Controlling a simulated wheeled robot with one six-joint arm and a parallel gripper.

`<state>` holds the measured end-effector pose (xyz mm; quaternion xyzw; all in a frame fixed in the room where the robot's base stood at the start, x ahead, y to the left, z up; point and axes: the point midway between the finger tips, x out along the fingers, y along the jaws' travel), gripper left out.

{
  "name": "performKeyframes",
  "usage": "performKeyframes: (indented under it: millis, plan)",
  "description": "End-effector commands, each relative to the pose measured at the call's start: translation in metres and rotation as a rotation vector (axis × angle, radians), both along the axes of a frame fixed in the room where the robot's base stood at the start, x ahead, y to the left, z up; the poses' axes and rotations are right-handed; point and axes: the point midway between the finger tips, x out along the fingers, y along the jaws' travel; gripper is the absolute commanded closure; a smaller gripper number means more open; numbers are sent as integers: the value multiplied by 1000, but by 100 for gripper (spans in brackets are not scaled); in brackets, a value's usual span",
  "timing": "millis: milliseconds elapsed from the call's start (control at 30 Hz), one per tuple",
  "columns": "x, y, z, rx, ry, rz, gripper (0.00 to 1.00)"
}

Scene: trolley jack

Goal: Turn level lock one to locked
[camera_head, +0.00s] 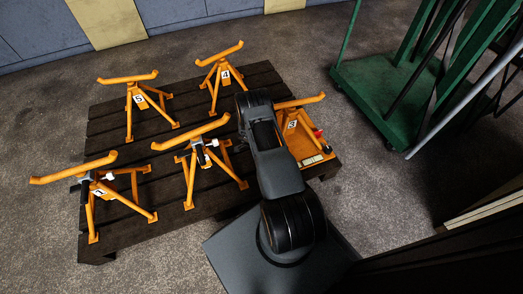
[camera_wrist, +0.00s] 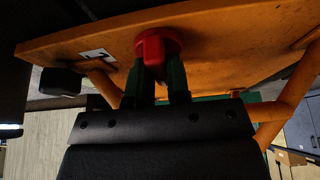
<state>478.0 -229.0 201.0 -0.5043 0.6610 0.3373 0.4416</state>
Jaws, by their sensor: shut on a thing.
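In the wrist view my gripper (camera_wrist: 156,75) is shut on a red knob (camera_wrist: 153,45), with one dark finger on each side of it. The knob has a round red base against an orange plate (camera_wrist: 225,45). A white label (camera_wrist: 97,54) and a black knob (camera_wrist: 60,81) are on the left of the plate. In the head view a red part (camera_head: 317,133) shows on the orange stand marked 3 (camera_head: 310,153), right of my arm. My gripper is hidden there behind my arm. I cannot tell which lock is number one, or the knob's turn position.
Several other orange stands, such as the front left one (camera_head: 101,195) and the one marked 5 (camera_head: 137,98), stand on a dark wooden pallet (camera_head: 165,133). A green trolley (camera_head: 375,95) with upright bars is at the right. The floor between trolley and pallet is clear.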

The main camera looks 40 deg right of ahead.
Motion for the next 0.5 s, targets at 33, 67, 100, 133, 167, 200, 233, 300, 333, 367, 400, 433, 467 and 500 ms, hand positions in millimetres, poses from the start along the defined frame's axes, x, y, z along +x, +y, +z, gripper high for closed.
performKeyframes:
  millis: [33,67,100,133,167,200,233,300,333,367,400,433,467,500]
  plan:
    - [0,0,0,0,-1,-4,100]
    - [0,0,0,-1,-2,-5,100]
    - [0,0,0,-1,-2,-5,100]
    - [0,0,0,-1,-1,-5,100]
    - [0,0,0,-1,-2,-5,100]
    - [0,0,0,-1,-2,-5,100]
    - [0,0,0,-1,-2,-5,100]
    - [0,0,0,-1,-2,-5,79]
    - [0,0,0,-1,-2,-5,76]
    - [0,0,0,-1,-2,-5,73]
    - [0,0,0,-1,-1,-4,70]
    - [0,0,0,0,-1,-4,67]
    - [0,0,0,0,-1,-4,64]
    - [0,0,0,0,-1,-3,60]
